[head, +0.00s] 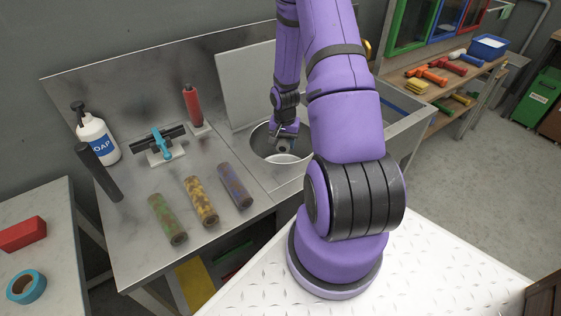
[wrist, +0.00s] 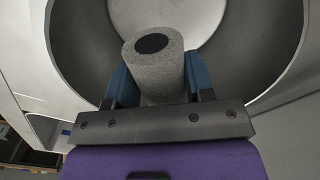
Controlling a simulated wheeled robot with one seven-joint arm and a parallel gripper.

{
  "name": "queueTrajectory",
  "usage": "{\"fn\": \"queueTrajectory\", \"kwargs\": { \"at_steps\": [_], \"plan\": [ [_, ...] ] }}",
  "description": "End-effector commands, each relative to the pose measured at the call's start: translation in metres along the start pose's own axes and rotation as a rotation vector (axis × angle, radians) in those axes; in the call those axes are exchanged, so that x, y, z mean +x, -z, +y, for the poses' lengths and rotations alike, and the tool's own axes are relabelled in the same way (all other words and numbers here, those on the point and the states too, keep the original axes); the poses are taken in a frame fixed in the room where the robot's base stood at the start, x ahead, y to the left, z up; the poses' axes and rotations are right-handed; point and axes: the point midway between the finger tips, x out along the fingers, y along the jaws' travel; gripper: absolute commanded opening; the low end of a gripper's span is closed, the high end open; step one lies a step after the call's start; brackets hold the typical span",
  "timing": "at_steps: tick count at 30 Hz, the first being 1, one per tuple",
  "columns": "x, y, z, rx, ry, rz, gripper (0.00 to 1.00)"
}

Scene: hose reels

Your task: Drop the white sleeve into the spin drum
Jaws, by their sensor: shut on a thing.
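My gripper (wrist: 158,82) is shut on a speckled light-grey sleeve (wrist: 158,78) with a dark hole in its end; it appears to be the white sleeve, in shade. The spin drum is a round metal tub set in the counter, and its wall (head: 257,142) shows left of my gripper (head: 285,138). My gripper points down at the drum mouth. In the wrist view the drum wall (wrist: 80,50) curves around the sleeve's end. How deep the sleeve sits is hard to tell, and my arm hides the drum's right side.
Stained green (head: 168,220), yellow (head: 201,202) and blue-purple (head: 235,186) sleeves lie on the counter left of the drum. A raised lid (head: 243,82) stands behind it.

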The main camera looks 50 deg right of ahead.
Motion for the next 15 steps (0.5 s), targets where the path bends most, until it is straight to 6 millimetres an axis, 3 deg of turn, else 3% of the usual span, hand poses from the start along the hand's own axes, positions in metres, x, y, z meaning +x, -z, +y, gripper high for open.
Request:
{"fn": "queueTrajectory", "kwargs": {
  "at_steps": [2,3,6,15],
  "plan": [
    [-0.0002,0.0001,0.0,0.0,0.0,0.0,0.24],
    [-0.0002,0.0001,0.0,0.0,0.0,0.0,0.53],
    [-0.0002,0.0,0.0,0.0,0.0,0.0,0.76],
    [-0.001,0.0,0.0001,0.0,0.0,0.0,0.78]
  ]
}}
